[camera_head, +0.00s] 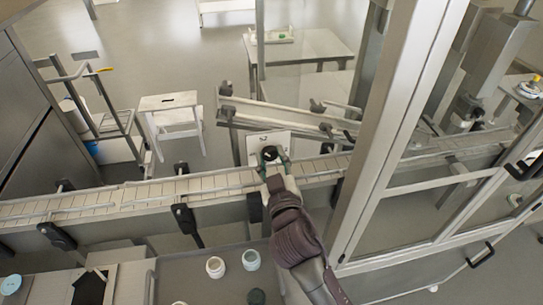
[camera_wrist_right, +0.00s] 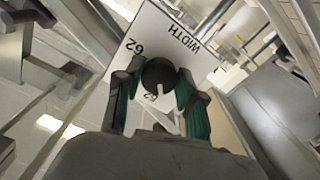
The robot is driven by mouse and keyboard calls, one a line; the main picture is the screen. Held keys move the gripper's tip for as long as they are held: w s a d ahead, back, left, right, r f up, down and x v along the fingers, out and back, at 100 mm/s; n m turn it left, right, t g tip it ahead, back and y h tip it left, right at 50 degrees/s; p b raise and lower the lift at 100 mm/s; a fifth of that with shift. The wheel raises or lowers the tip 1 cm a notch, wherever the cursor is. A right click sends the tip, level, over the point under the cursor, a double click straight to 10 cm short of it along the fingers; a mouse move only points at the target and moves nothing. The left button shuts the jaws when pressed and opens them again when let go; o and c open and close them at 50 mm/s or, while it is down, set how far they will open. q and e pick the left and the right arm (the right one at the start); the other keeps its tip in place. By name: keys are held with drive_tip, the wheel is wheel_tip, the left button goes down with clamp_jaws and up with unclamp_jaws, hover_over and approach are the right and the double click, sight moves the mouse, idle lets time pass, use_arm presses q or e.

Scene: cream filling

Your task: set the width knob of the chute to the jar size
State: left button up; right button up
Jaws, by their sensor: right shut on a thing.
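The black round width knob (camera_head: 270,153) sits on a white plate (camera_head: 254,141) beside the conveyor, below the chute (camera_head: 280,116). In the right wrist view the plate (camera_wrist_right: 150,38) reads WIDTH and 62, with another number partly hidden near the gripper. The knob (camera_wrist_right: 159,72) has a white pointer mark, which points toward the gripper side, at that partly hidden number. My right gripper (camera_head: 272,160) is at the knob, its green-padded fingers (camera_wrist_right: 158,90) on either side, shut on it. Small jars (camera_head: 215,267) (camera_head: 251,260) stand in a tray at the bottom. My left gripper is out of view.
The conveyor (camera_head: 130,196) with rails and black clamps crosses the head view. A metal-framed enclosure post (camera_head: 392,130) stands close to the right of my right arm. A white stool (camera_head: 170,104) and a table (camera_head: 300,46) stand behind on open floor.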

drive_tip(key=n+p, duration=0.2)
drive_tip(key=n, duration=0.4)
drive_tip(key=shift+r, duration=0.15)
drive_tip(key=n+p, duration=0.2)
drive_tip(key=n, duration=0.3)
drive_tip(key=shift+d+n, duration=0.1)
drive_tip(key=shift+n, duration=0.3)
drive_tip(key=o, duration=1.1)
drive_tip(key=shift+o, duration=0.2)
drive_tip(key=shift+s, duration=0.2)
drive_tip(key=s+d, duration=0.2)
drive_tip(key=s, duration=0.9)
drive_tip(key=shift+s+d, duration=0.15)
drive_tip(key=shift+s, duration=0.05)
